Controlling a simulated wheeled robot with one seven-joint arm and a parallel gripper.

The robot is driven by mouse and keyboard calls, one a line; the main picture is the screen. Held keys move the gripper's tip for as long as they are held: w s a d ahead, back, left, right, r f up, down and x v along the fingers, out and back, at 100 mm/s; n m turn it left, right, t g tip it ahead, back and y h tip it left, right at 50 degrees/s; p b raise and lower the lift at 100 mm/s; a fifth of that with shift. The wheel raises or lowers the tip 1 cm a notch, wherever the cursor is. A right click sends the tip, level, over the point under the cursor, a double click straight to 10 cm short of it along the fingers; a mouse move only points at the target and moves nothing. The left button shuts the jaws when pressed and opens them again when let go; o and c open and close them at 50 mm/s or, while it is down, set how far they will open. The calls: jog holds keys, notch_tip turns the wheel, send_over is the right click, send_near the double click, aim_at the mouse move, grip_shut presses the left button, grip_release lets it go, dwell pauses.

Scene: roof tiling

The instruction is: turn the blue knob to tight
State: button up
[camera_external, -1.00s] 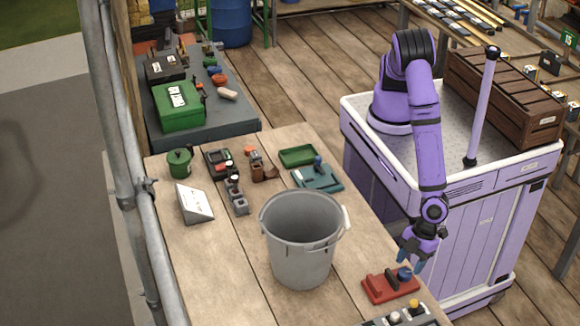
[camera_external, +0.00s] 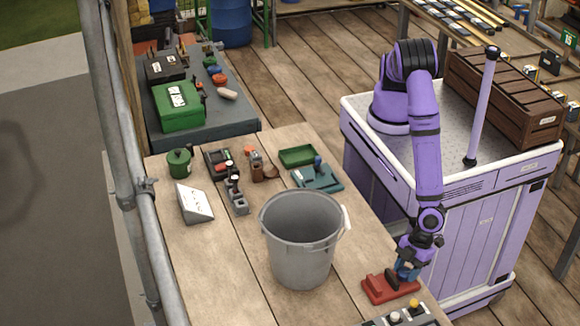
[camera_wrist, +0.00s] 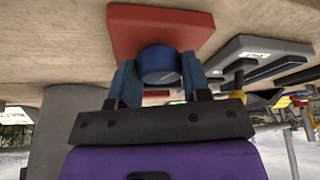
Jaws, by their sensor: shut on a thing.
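The blue knob (camera_wrist: 160,64) sits on a red base (camera_wrist: 125,30) in the wrist view. In the external view the red base (camera_external: 378,291) lies at the table's right edge, and my gripper covers most of the knob. My gripper (camera_external: 405,272) points down onto the knob. In the wrist view my gripper (camera_wrist: 160,75) has one blue finger on each side of the knob, shut on it. Any tight marking is not readable.
A grey bucket (camera_external: 300,250) stands left of the red base. A grey panel with yellow and white knobs (camera_external: 400,318) lies just in front of it. A teal device (camera_external: 318,177) and a green tray (camera_external: 297,155) are farther back. Bare wood lies left of the bucket.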

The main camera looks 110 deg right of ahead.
jog(key=m, duration=0.2)
jog(key=m+h, duration=0.1)
jog(key=m, duration=0.1)
jog(key=shift+a+h, duration=0.15)
jog(key=shift+h, duration=0.15)
jog(key=shift+m+h, duration=0.6)
jog(key=shift+m, duration=1)
jog(key=o, duration=0.6)
jog(key=shift+o, duration=0.2)
jog(key=shift+r, duration=0.1)
jog(key=v, duration=1)
jog(key=shift+s+r, duration=0.2)
jog(key=shift+r, duration=0.05)
